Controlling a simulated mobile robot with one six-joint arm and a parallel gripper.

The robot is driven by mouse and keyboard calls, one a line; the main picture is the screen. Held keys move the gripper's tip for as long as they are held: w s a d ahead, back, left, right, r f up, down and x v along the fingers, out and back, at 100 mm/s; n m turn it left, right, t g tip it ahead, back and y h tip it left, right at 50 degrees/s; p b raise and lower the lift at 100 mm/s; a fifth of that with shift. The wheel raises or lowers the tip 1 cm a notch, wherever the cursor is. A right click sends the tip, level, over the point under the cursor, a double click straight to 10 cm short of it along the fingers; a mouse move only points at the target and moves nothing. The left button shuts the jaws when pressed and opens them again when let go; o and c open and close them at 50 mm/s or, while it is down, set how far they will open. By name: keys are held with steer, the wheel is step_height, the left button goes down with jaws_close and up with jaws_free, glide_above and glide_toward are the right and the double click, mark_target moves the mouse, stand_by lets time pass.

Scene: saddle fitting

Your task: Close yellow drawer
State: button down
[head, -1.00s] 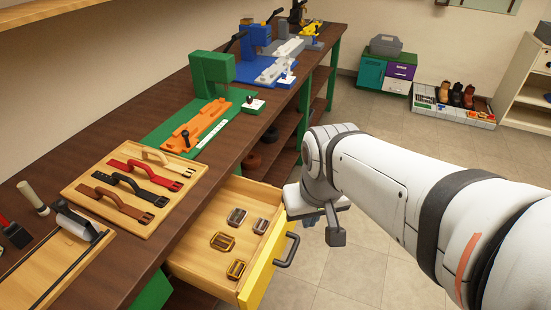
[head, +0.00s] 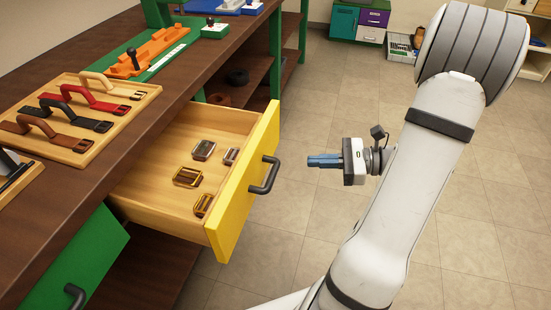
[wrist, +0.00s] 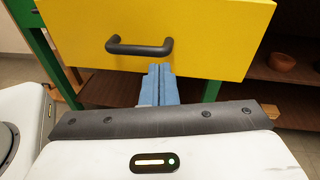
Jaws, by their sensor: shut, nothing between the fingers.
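The yellow drawer (head: 238,200) stands pulled out from under the workbench in the head view, with several metal buckles (head: 187,177) on its wooden floor. Its dark grey handle (head: 265,176) is on the yellow front. My gripper (head: 312,161) is to the right of the drawer front, apart from it, with blue fingers together and empty, pointing toward it. In the wrist view the yellow front (wrist: 215,45) fills the top, its handle (wrist: 140,47) just above my fingertips (wrist: 160,70).
The bench top holds a wooden board (head: 125,120) with several straps and an orange fixture (head: 140,62). The tiled floor right of the drawer is clear.

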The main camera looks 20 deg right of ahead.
steer(key=d+f+m+t, duration=0.2)
steer(key=d+f+t, duration=0.1)
steer(key=d, duration=0.1)
steer(key=b, duration=0.4)
glide_toward(268, 148)
steer(key=shift+m, duration=0.4)
steer(key=x, duration=0.6)
steer(key=shift+s+a, duration=0.2)
steer(key=shift+s, duration=0.05)
steer(key=shift+w+a+r, duration=0.1)
steer(key=shift+w+a, duration=0.2)
steer(key=shift+a, duration=0.05)
steer(key=shift+w, duration=0.1)
